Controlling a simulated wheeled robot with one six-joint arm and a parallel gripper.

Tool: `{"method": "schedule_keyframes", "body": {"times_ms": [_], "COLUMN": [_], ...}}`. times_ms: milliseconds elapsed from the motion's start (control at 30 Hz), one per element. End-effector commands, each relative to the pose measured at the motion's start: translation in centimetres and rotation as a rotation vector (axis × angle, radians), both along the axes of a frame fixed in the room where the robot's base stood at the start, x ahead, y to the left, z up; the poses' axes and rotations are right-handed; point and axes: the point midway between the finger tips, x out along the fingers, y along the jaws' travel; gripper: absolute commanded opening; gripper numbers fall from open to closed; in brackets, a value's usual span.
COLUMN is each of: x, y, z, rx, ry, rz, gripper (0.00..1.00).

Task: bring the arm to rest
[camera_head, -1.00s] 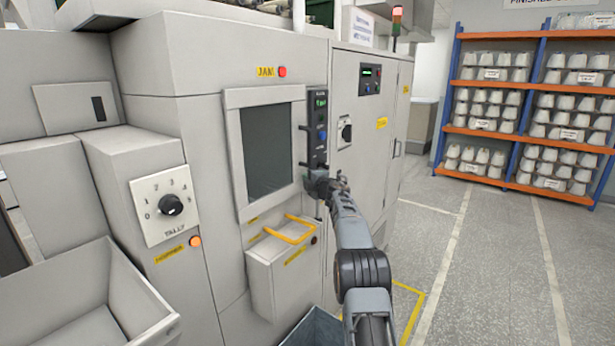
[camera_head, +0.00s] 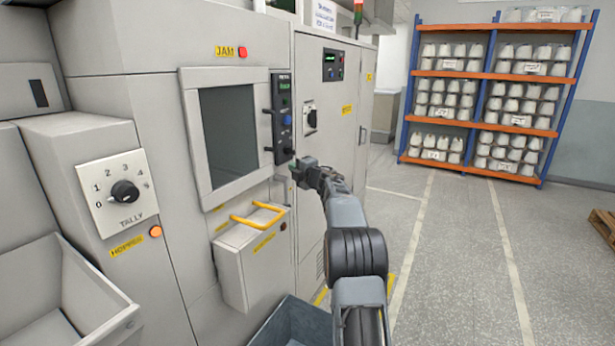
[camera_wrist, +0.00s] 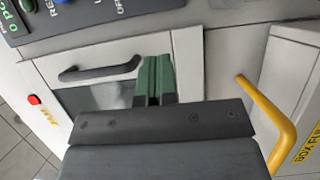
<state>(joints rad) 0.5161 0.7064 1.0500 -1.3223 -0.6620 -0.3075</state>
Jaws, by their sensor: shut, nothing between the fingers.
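My arm reaches up from the bottom of the head view, and my gripper (camera_head: 300,174) is in front of the grey machine, just below its control panel (camera_head: 283,118). In the wrist view my gripper (camera_wrist: 154,82) shows its green fingers together, with nothing between them. The window's dark handle (camera_wrist: 98,70) is to the left of the fingers there. The yellow handle (camera_wrist: 266,122) of the box is to their right. I cannot tell how far the fingers are from the machine's face.
The box with the yellow handle (camera_head: 257,215) sticks out below the window (camera_head: 228,133). A tally dial (camera_head: 125,191) and an open hopper (camera_head: 92,283) are at the left. A blue-grey bin (camera_head: 291,325) stands below. Shelves of bobbins (camera_head: 490,124) stand across open floor (camera_head: 460,235).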

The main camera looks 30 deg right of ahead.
Motion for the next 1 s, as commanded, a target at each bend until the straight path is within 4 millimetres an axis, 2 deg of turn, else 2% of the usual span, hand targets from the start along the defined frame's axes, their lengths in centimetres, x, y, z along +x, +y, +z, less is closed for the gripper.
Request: {"method": "schedule_keyframes", "body": {"times_ms": [100, 300, 567, 667, 733, 767, 800, 867, 933, 1000], "x": [-1.9, -3.6, -4.2, -4.1, -4.2, -4.4, -5.1, -7.0, -10.0, -13.7], "y": [-1.2, -2.1, -2.5, -3.6, -5.3, -6.3, -7.6, -8.8, -8.1, -5.5], "z": [0.0, 0.0, 0.0, -0.3, -1.7, -3.1, -5.1, -7.3, -9.3, -11.0], "rx": [-0.002, -0.001, 0.008, 0.04, 0.12, 0.175, 0.259, 0.401, 0.579, 0.755], "ry": [-0.001, 0.0, 0.004, 0.018, 0.048, 0.074, 0.114, 0.173, 0.255, 0.356], "rz": [-0.004, -0.001, -0.005, -0.07, -0.174, -0.236, -0.33, -0.49, -0.674, -0.843], "gripper": [0.0, 0.0, 0.0, 0.0, 0.0, 0.0, 0.0, 0.0, 0.0, 0.0]}}
